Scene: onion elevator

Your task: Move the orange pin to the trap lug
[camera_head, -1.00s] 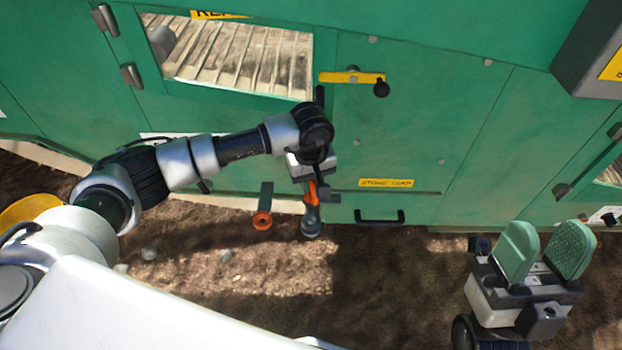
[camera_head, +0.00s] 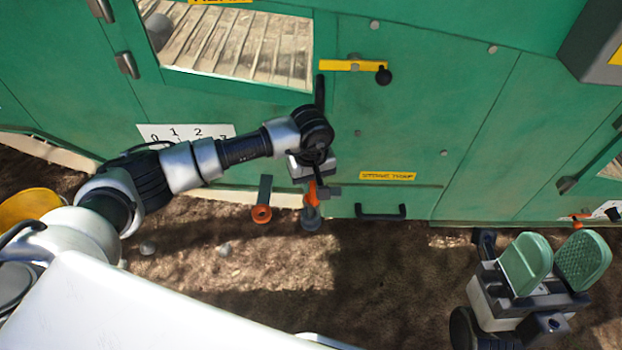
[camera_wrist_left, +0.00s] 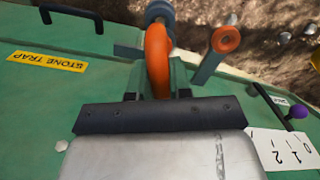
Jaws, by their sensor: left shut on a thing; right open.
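My left gripper (camera_head: 313,188) is shut on the orange pin (camera_head: 312,196) in front of the green machine's lower edge. In the left wrist view the pin's curved orange part (camera_wrist_left: 158,60) sits between the fingers, with a grey round end (camera_wrist_left: 159,14) beyond it. Left of the gripper, a grey bar (camera_head: 265,188) with an orange ring (camera_head: 261,213) hangs at the machine's lower edge. I cannot tell which part is the trap lug. A yellow "STONE TRAP" label (camera_head: 388,176) is to the right. My right gripper (camera_head: 553,264) is open and empty, with green pads apart.
A black handle (camera_head: 380,212) is below the label. A yellow lever (camera_head: 352,65) with a black knob is higher on the panel. A numbered white scale (camera_head: 185,132) is at left. Bare soil (camera_head: 240,275) lies in front of the machine.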

